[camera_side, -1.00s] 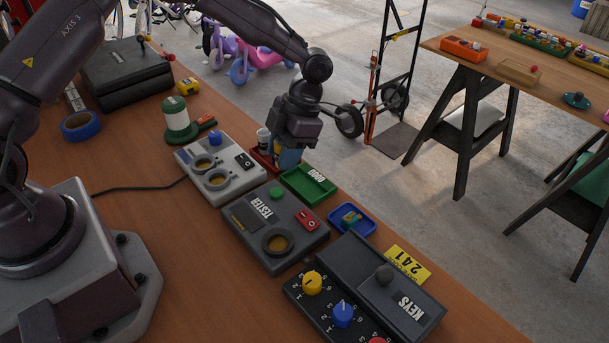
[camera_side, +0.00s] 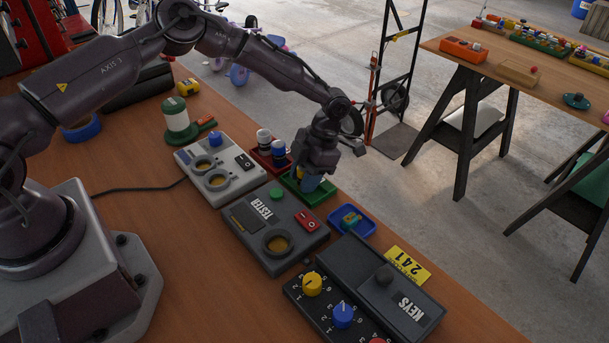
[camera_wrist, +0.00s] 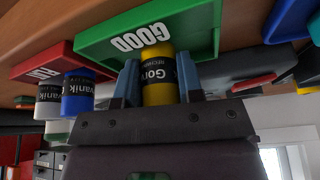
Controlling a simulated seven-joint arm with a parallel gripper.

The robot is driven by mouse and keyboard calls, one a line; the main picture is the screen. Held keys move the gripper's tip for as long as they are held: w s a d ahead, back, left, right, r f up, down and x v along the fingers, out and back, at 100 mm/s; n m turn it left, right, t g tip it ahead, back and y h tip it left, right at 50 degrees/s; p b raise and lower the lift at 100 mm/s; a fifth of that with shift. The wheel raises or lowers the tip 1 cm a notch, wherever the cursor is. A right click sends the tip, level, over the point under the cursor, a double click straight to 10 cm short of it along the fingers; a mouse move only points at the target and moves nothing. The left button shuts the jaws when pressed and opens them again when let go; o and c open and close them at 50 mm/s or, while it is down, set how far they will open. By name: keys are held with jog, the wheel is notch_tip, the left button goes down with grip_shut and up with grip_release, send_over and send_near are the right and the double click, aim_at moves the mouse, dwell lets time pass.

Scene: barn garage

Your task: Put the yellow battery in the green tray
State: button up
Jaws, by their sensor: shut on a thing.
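The yellow battery (camera_wrist: 158,78), with a dark label band, is between my gripper's blue fingers in the wrist view. My gripper (camera_side: 308,180) is shut on it, over the green tray (camera_side: 327,192) in the side view. The green tray (camera_wrist: 205,22) bears the word GOOD and shows right at the battery's end in the wrist view. The fingers hide most of the battery in the side view. I cannot tell whether the battery touches the tray floor.
The red tray (camera_side: 262,163) beside it holds a white battery (camera_side: 264,138) and a blue battery (camera_side: 279,150). A grey tester (camera_side: 262,252) lies in front, a blue tray (camera_side: 342,231) to the right. The table's edge is close behind the trays.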

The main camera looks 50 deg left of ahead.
jog(key=shift+f, duration=0.15)
jog(key=o, duration=1.1)
jog(key=v, duration=1.2)
jog(key=shift+r, duration=0.25)
